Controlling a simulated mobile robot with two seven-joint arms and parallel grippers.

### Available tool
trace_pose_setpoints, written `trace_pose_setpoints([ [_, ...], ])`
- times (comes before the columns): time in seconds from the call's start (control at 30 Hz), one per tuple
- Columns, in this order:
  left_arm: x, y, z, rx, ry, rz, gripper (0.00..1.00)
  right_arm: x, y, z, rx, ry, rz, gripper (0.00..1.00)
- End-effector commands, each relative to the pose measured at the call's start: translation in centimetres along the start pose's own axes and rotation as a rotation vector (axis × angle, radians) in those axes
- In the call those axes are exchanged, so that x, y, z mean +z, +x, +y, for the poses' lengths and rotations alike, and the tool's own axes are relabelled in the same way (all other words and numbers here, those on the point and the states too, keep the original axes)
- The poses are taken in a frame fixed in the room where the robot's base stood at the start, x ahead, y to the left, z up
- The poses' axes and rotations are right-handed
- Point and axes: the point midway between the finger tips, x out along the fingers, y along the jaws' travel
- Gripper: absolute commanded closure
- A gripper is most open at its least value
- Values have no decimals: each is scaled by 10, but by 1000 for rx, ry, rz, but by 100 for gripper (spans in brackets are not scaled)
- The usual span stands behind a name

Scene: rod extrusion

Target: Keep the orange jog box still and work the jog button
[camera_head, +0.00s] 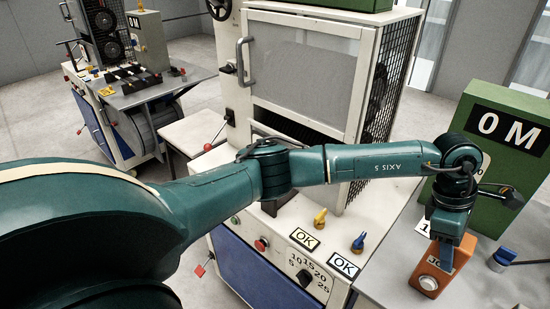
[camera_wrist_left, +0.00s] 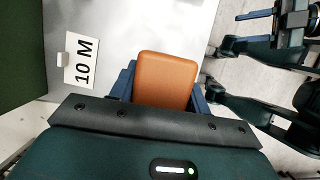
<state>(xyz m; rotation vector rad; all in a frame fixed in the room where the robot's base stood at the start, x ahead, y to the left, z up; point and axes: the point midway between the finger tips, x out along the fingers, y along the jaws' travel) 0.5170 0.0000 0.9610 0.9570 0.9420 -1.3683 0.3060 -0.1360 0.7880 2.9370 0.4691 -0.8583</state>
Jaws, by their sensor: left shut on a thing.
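The orange jog box (camera_head: 436,272) stands on the pale tabletop at the lower right of the head view. A round whitish jog button (camera_head: 429,283) shows on its near face, under a partly covered label. My left gripper (camera_head: 449,238) comes down on the box from above and is shut on it. In the left wrist view the box (camera_wrist_left: 166,80) sits between the blue fingers; the button is hidden there. My right gripper (camera_wrist_left: 258,30) shows at the top right of the left wrist view, apart from the box, its blue fingers spread and nothing visible between them.
A green box marked "OM" (camera_head: 498,160) stands close behind the jog box. A "10 M" card (camera_wrist_left: 81,62) lies beside it. A blue knob (camera_head: 502,258) is to the right. The white machine (camera_head: 300,225) with knobs and OK labels stands left, under my left arm.

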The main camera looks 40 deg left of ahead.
Motion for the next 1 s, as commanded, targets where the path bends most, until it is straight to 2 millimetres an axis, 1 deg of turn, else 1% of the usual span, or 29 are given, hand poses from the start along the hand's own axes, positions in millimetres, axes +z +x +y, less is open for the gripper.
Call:
trace_pose_setpoints([
  [0.1,0,0,0,0,0,0,100,0,0,0,0,0,0,64],
  [0.13,0,0,0,0,0,0,100,0,0,0,0,0,0,65],
  [0.57,0,0,0,0,0,-1,100,0,0,0,0,0,0,100],
  [1.0,0,0,0,0,0,-1,100,0,0,0,0,0,0,100],
])
